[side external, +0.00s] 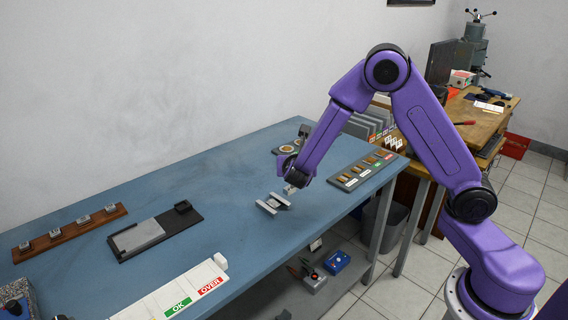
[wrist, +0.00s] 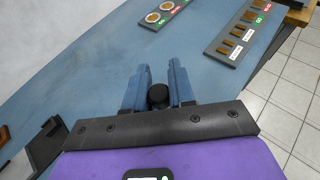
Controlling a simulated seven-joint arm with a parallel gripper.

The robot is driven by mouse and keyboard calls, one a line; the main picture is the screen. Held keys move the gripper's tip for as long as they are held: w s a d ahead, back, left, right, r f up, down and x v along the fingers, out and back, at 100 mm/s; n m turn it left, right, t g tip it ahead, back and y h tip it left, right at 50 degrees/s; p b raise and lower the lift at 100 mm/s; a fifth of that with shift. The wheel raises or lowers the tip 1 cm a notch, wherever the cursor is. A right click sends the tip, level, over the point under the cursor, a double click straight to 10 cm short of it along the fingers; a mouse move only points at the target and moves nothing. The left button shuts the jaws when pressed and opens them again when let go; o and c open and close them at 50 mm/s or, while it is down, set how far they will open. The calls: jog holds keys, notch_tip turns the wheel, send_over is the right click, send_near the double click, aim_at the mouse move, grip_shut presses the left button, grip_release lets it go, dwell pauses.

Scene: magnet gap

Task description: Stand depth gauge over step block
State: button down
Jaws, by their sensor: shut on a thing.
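My gripper (side external: 289,189) is low over the middle of the blue table; in the wrist view its two blue-grey fingers (wrist: 160,72) are shut on a black round-topped piece (wrist: 157,96), seemingly the depth gauge. In the side view, a light grey piece with two parallel bars (side external: 266,207) shows right at the gripper tip. I cannot tell whether it touches the table. A grey slab (side external: 137,237), possibly the step block, lies in a black fixture (side external: 182,222) with a raised black end, left of my gripper. The gauge's lower part is hidden in the wrist view.
A wooden rack (side external: 70,235) with several small metal pieces stands at far left. A white strip with OK and OVER labels (side external: 183,290) lies along the front edge. A slotted board (side external: 362,171) lies to the right. Table between gripper and fixture is clear.

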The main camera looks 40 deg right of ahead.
jog(key=w+f, duration=0.5)
jog(key=w, duration=0.4)
jog(key=shift+d, duration=0.25)
jog(key=shift+f, duration=0.1)
dwell(0.5)
jog(key=shift+f, duration=2.7)
jog(key=shift+f, duration=0.2)
jog(key=c, duration=0.9)
grip_release()
jog(key=shift+c, duration=0.3)
